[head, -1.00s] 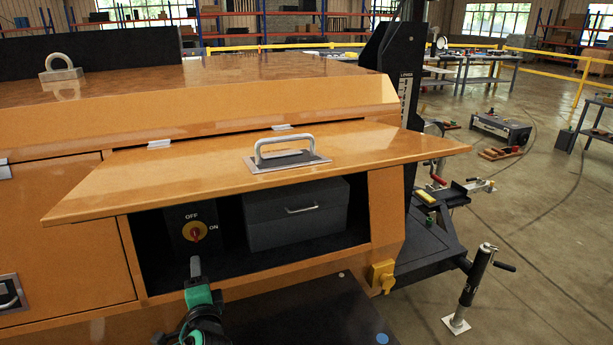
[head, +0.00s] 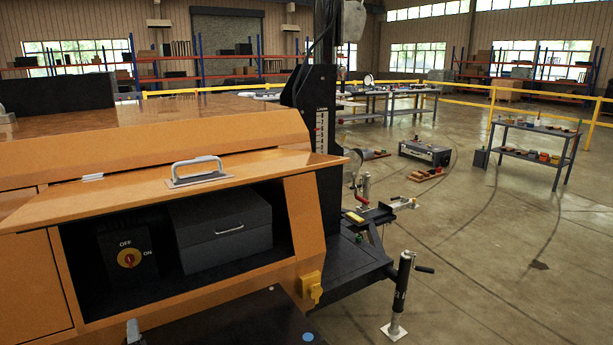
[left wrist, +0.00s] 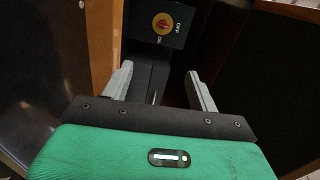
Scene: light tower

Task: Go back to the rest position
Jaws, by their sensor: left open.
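My left gripper (left wrist: 160,88) shows in the left wrist view with its two grey fingers apart and nothing between them. It points toward the black switch box with a red and yellow rotary switch (left wrist: 163,23), with a visible gap. In the head view the switch (head: 129,258) sits inside the open compartment of the orange light tower body (head: 150,135), below the raised door (head: 120,195). Only a small grey tip of my left gripper (head: 133,331) shows at the bottom edge of the head view. My right gripper is not in view.
A dark grey box (head: 222,230) sits in the compartment beside the switch. A black jack stand (head: 402,285) and the mast base (head: 350,258) stand to the right. Work tables (head: 535,145) and a yellow railing (head: 465,105) are farther back. The floor at right is mostly clear.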

